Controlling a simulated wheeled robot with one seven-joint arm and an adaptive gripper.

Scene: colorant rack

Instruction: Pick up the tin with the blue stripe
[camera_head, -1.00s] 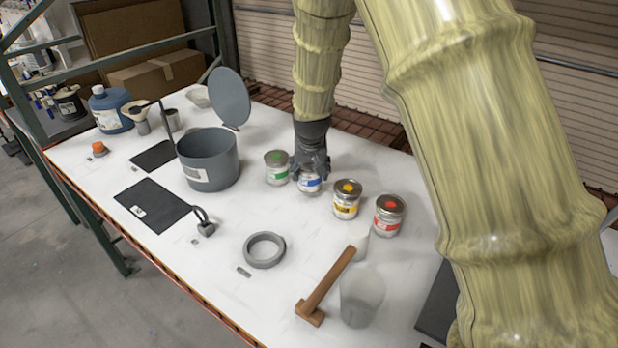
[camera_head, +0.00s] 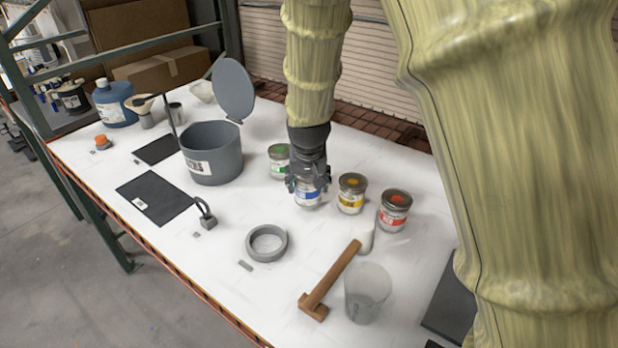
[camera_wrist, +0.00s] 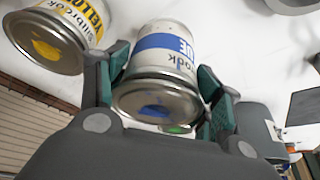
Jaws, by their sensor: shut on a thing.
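The tin with the blue stripe (camera_head: 308,196) is in my gripper (camera_head: 308,184), between the green and yellow tins in the head view. In the wrist view the blue tin (camera_wrist: 165,62) sits between the two fingers (camera_wrist: 160,90), its metal lid with a blue dot facing the camera. The fingers are shut on its sides. I cannot tell clearly whether its base is clear of the table.
A green-striped tin (camera_head: 279,163) stands behind left; a yellow-striped tin (camera_head: 351,196) and a red-striped tin (camera_head: 393,214) stand to the right. A grey bucket (camera_head: 212,160), a grey ring (camera_head: 267,243), a wooden hammer-shaped tool (camera_head: 330,282) and a clear beaker (camera_head: 366,293) are on the white table (camera_head: 220,265).

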